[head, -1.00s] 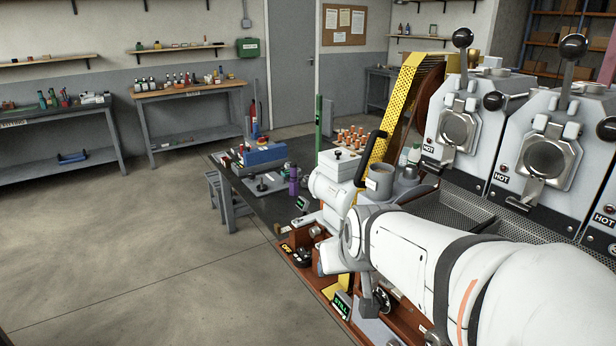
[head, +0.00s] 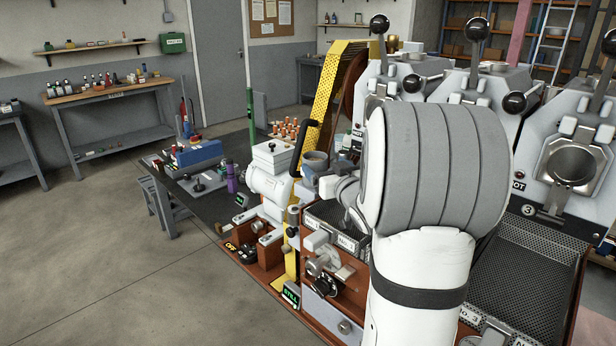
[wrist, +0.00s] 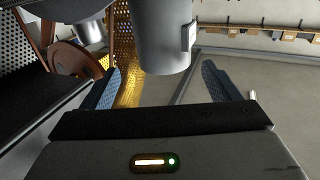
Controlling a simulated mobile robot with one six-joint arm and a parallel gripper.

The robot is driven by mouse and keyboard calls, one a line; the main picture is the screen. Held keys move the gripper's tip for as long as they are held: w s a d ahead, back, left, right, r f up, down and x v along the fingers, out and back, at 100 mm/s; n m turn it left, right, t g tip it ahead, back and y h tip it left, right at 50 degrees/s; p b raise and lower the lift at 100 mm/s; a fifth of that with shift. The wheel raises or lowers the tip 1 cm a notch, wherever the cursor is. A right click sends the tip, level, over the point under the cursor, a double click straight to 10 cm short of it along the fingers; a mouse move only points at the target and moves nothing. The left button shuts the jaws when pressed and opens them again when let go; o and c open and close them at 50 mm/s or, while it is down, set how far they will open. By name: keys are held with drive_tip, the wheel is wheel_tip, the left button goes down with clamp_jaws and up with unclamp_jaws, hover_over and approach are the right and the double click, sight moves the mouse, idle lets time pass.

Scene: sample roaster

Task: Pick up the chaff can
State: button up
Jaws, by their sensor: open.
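In the wrist view, a grey cylindrical can (wrist: 163,45), likely the chaff can, stands ahead with a pale label on its right side. My gripper (wrist: 162,72) is open, with one blue-grey finger on each side of the can's lower part in the picture. There is a visible gap on both sides, and no contact shows. The can's top end is cut off by the frame. In the head view, a grey can (head: 315,161) shows beside the yellow perforated guard; I cannot tell if it is the same one.
The yellow perforated guard (head: 333,92) and a white grinder-like machine (head: 269,180) stand left of my arm. Roaster units (head: 568,165) with levers and a perforated tray (head: 515,275) lie to the right. The dark table (head: 205,200) holds several tools. Floor at left is clear.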

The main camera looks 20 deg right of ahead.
sight(311, 155)
drive_tip(key=w+p, duration=0.2)
drive_tip(key=w, duration=0.5)
drive_tip(key=shift+w+f, duration=0.15)
drive_tip(key=shift+w, duration=0.15)
drive_tip(key=shift+c, duration=0.5)
drive_tip(key=c, duration=1.1)
